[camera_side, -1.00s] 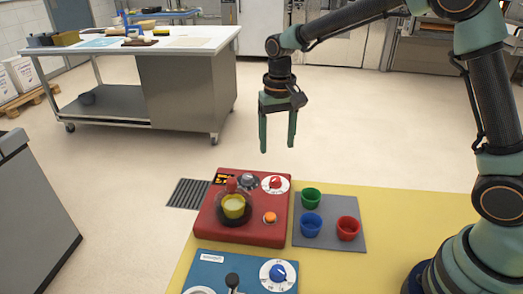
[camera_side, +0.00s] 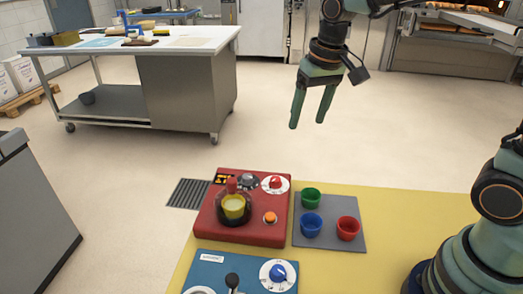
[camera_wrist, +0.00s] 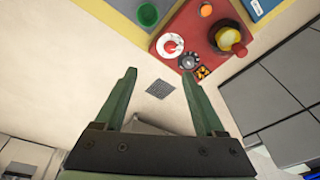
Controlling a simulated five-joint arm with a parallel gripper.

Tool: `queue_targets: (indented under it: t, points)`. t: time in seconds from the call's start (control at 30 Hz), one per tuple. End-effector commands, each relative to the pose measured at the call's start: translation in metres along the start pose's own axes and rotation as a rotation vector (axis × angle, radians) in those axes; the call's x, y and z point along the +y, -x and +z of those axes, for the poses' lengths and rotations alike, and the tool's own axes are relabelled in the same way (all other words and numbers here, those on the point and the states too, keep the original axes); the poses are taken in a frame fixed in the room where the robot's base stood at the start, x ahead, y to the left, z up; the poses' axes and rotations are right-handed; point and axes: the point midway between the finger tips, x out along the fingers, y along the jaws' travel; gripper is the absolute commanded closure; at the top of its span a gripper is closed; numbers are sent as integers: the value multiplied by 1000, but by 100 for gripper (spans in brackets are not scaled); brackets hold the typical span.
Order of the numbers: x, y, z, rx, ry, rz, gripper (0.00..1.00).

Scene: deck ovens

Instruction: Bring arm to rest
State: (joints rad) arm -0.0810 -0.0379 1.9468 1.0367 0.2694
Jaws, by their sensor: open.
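My gripper (camera_side: 310,108) hangs in the air above and behind the yellow table, with its two green fingers apart and nothing between them. In the wrist view my gripper (camera_wrist: 163,100) is also open and empty, over the pale floor. My gripper is well clear of all of these.
A grey mat (camera_side: 328,240) holds a green cup (camera_side: 311,197), a blue cup (camera_side: 311,224) and a red cup (camera_side: 347,228). A blue panel (camera_side: 225,268) lies in front. A steel workbench (camera_side: 182,95) stands back left. The floor around my gripper is clear.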

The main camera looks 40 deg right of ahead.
Motion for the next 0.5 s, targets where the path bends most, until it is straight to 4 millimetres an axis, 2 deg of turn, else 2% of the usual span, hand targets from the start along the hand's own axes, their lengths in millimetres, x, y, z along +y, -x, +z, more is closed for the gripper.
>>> queue_targets:
  t: [0.03, 0.2, 0.5]
  points:
    - [6, 10, 9, 34, 15, -7, 28]
    - [23, 29, 38, 127, 76, -18, 28]
    - [44, 37, 81, 265, 167, -17, 28]
